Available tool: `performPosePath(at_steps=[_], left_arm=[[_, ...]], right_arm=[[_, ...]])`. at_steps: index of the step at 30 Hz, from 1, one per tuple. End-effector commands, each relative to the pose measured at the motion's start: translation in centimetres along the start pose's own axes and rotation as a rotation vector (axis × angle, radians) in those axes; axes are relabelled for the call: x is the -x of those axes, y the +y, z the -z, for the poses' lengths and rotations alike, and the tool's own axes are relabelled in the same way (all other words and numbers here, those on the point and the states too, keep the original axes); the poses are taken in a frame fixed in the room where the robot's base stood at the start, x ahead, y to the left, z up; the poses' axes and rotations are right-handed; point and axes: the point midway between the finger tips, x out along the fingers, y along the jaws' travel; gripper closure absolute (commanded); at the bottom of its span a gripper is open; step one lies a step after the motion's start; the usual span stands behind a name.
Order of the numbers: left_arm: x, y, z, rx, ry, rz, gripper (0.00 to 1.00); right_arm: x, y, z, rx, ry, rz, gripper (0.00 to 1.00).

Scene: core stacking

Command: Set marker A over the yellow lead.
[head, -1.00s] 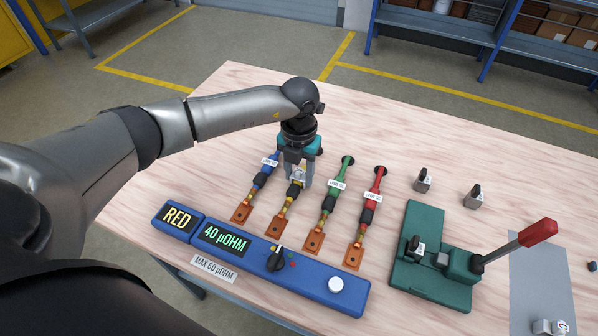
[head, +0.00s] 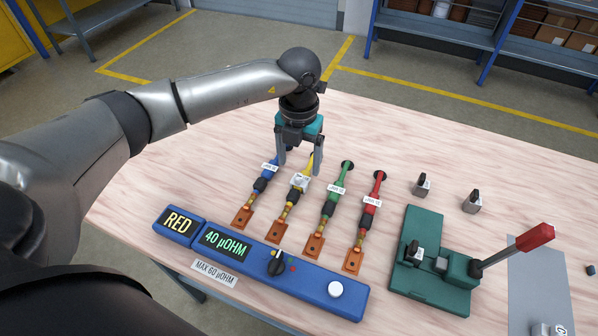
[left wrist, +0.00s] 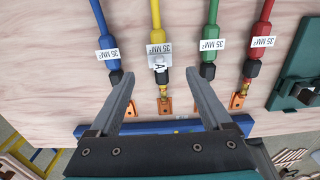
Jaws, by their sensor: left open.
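Marker A (left wrist: 160,65), a small grey-white block with a letter A, sits on the yellow lead (left wrist: 157,22), close to its 35 MM² label and black sleeve. In the head view the marker (head: 300,182) shows on the yellow lead (head: 310,163), second from the left in the row. My left gripper (head: 297,163) is open above and behind the marker, with nothing between its fingers. In the left wrist view its fingers (left wrist: 163,95) stand wide apart on either side of the yellow lead. My right gripper is not in view.
Blue (head: 271,165), green (head: 341,182) and red (head: 375,190) leads lie beside the yellow one. A blue meter (head: 312,288) reads RED and 40 µOHM. A green press (head: 430,290) with a red-handled lever and several grey blocks stand on the right.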

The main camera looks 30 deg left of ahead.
Motion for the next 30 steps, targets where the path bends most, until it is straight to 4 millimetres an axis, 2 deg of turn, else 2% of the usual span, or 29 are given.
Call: performPosePath(at_steps=[1,6,12,17,30], left_arm=[[1.5,0.0,-0.1,-0.001,-0.005,0.001,0.18],[5.2,0.0,-0.1,0.000,-0.004,0.001,0.18],[7.9,0.0,0.0,0.001,-0.001,0.001,0.18],[8.7,0.0,0.0,0.000,0.000,0.000,0.18],[8.7,0.0,0.0,0.000,0.001,0.000,0.18]], right_arm=[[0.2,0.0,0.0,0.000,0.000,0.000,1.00],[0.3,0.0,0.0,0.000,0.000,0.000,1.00],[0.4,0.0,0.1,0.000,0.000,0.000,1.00],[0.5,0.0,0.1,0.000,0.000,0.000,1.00],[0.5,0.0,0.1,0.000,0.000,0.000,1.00]])
